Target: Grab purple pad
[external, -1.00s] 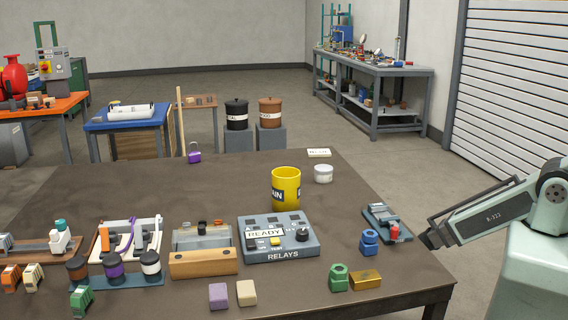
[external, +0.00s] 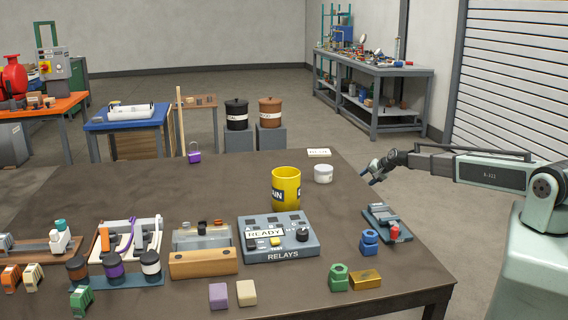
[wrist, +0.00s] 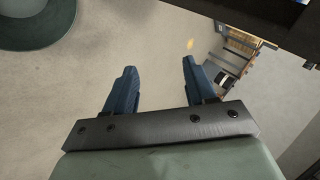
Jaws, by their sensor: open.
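The purple pad (external: 219,295) is a small pale purple block lying on the near edge of the brown table, just left of a cream pad (external: 246,292). My gripper (external: 372,176) is in the air beyond the table's right edge, far to the upper right of the purple pad. In the wrist view my gripper (wrist: 158,80) has its two blue fingers spread, with nothing between them but floor below. The purple pad does not show in the wrist view.
A purple padlock (external: 195,157) sits at the back. The table's middle left is clear.

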